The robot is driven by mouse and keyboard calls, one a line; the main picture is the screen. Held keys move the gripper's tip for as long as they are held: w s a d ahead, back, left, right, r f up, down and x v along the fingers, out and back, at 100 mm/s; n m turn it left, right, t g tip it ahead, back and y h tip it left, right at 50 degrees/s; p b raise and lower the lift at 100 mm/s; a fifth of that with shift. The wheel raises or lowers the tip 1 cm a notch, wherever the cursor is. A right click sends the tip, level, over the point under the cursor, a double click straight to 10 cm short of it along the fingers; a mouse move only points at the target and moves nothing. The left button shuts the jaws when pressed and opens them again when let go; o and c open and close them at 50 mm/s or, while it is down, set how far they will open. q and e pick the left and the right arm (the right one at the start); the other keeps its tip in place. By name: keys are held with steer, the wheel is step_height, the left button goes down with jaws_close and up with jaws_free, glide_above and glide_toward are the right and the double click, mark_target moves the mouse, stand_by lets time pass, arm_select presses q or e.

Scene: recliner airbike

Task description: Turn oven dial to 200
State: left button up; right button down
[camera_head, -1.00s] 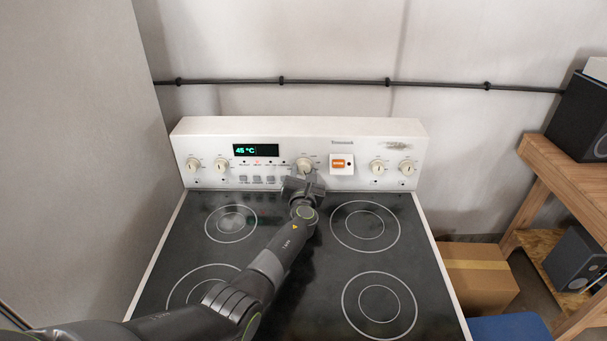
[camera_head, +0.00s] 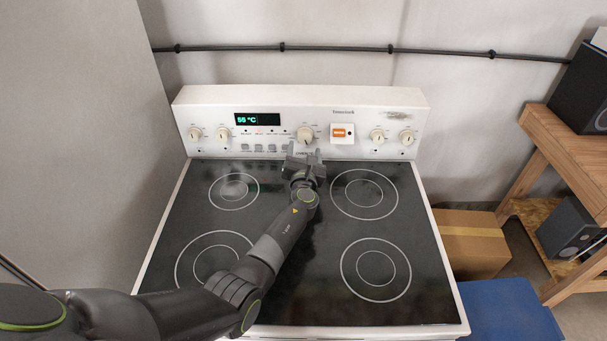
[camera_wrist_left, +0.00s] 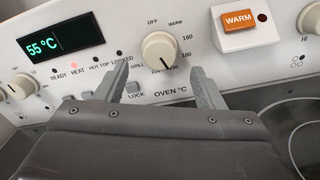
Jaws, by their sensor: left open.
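The oven dial (camera_head: 305,135) is a round cream knob in the middle of the white back panel. In the left wrist view the dial (camera_wrist_left: 160,50) sits above a label reading OVEN °C, with marks OFF, WARM, 160, 180 and 200 partly visible around it. The green display (camera_head: 257,119) reads 55 °C; it also shows in the left wrist view (camera_wrist_left: 60,45). My left gripper (camera_head: 304,156) is open, with its fingertips (camera_wrist_left: 158,78) apart just below and in front of the dial, not closed on it. My right gripper is not in view.
An orange WARM switch (camera_head: 342,133) is right of the dial. Smaller burner knobs (camera_head: 195,134) sit at both panel ends. The black glass cooktop (camera_head: 310,260) is bare. A cardboard box (camera_head: 470,243) and blue object (camera_head: 510,308) stand to the right.

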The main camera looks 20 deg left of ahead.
arm_select(q)
steer(key=p+v, duration=0.3)
steer(key=v, duration=0.9)
steer(key=shift+s, duration=0.1)
steer(key=shift+s+d+r, duration=0.1)
steer(key=shift+s+d, duration=0.05)
steer(key=shift+s, duration=0.3)
